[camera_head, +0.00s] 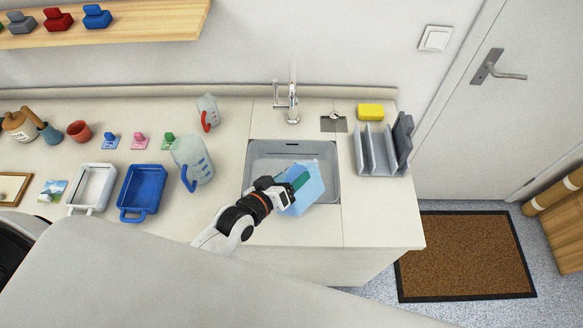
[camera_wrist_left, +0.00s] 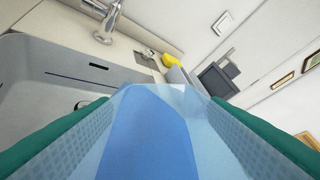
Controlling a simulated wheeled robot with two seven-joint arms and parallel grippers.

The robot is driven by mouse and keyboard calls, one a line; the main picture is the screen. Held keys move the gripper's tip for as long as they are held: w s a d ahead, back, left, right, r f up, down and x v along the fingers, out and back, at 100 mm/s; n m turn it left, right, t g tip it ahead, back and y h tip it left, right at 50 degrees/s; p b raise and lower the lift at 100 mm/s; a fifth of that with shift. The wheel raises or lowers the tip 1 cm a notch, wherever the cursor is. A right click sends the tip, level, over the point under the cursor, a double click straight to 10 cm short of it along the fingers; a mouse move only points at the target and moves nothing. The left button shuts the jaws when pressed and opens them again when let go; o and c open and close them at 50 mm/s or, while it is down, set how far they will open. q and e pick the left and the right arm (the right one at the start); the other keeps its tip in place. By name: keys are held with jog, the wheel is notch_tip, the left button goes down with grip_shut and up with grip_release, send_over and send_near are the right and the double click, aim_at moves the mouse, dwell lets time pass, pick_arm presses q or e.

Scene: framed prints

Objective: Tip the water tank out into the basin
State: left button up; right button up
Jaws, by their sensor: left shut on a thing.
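The water tank (camera_head: 308,189) is a translucent light-blue container with blue water inside. It is tilted over the front right part of the grey basin (camera_head: 256,155). My left gripper (camera_head: 293,186) is shut on the tank, with its green fingers at the tank's side. In the left wrist view the tank (camera_wrist_left: 158,125) fills the lower middle between the two green fingers, and the blue water shows inside it. The basin (camera_wrist_left: 38,75) lies at the left of that view. I cannot tell whether water is running out. My right gripper is not in view.
A faucet (camera_head: 292,103) stands behind the basin. A grey rack (camera_head: 376,153) and a yellow sponge (camera_head: 370,111) are to its right. A clear jug (camera_head: 192,161), a blue tray (camera_head: 142,190) and a white tray (camera_head: 92,187) stand to its left.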

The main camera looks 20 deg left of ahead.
pick_arm(q)
jog(key=shift+w+a, duration=0.1)
dwell(0.4)
jog(key=shift+a+r+n, duration=0.1)
jog(key=shift+n, duration=0.2)
jog(key=shift+w+a+r+n+g+h, duration=0.2)
jog(key=shift+w+r+n+g+h, duration=0.1)
jog(key=shift+n+g, duration=0.15)
dwell(1.2)
jog(key=shift+w+a+f+n+g+h+b, duration=0.3)
jog(key=shift+f+n+g+b, duration=0.15)
jog(key=shift+b, duration=0.25)
dwell(0.8)
jog(key=shift+w+a+r+n+g+h+b, duration=0.3)
jog(key=shift+a+n+g+b, duration=0.1)
jog(key=shift+n, duration=0.1)
dwell(0.8)
jog(key=shift+w+a+f+n+g+h+b, duration=0.3)
jog(key=shift+w+a+f+n+g+b, duration=0.2)
jog(key=shift+w+a, duration=0.2)
dwell(0.7)
jog(key=shift+w+a+n+g+h, duration=0.3)
jog(key=shift+w+a+n+h, duration=0.1)
jog(key=shift+n, duration=0.1)
dwell(0.8)
